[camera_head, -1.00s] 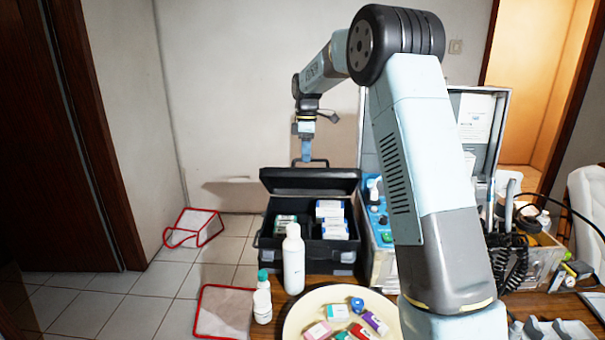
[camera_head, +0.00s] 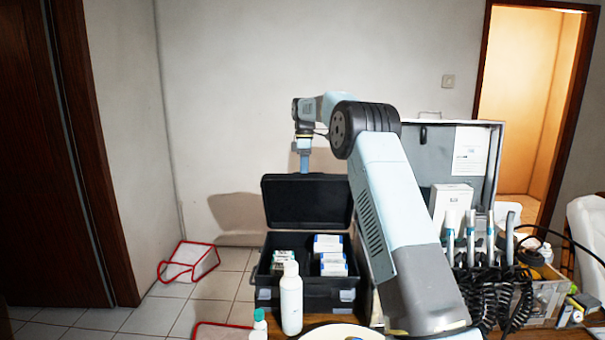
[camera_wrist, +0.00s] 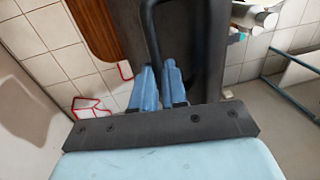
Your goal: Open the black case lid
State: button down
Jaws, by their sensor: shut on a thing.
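The black case (camera_head: 310,296) stands open in the head view, with several white and blue boxes inside. Its lid (camera_head: 308,202) is raised to nearly upright at the back. My gripper (camera_head: 305,168) is at the top edge of the lid, pointing down. In the wrist view the blue fingers of my gripper (camera_wrist: 160,82) are shut on the black case handle (camera_wrist: 152,30), a curved bar on the lid. The head view does not show the handle clearly behind the lid edge.
A white bottle (camera_head: 291,300) stands in front of the case. A grey metal case (camera_head: 425,165) with its lid up and dental handpieces (camera_head: 480,238) stand to the right. A red-edged basket (camera_head: 189,261) is on the floor at left.

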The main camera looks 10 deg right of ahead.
jog(key=shift+g, duration=0.4)
jog(key=shift+w+d+f, duration=0.1)
jog(key=shift+w+d, duration=0.1)
jog(key=shift+w, duration=0.65)
jog(key=shift+w+d+f, duration=0.1)
jog(key=shift+w+d, duration=0.1)
jog(key=shift+w, duration=0.6)
jog(key=shift+w+d+f, duration=0.1)
jog(key=shift+w+d, duration=0.1)
jog(key=shift+w, duration=0.75)
jog(key=c, duration=1.4)
grip_release()
jog(key=shift+w+d, duration=0.1)
jog(key=shift+w, duration=0.1)
jog(key=shift+o, duration=1.2)
jog(key=shift+s+r, duration=0.1)
jog(key=shift+r, duration=0.1)
jog(key=shift+r, duration=0.15)
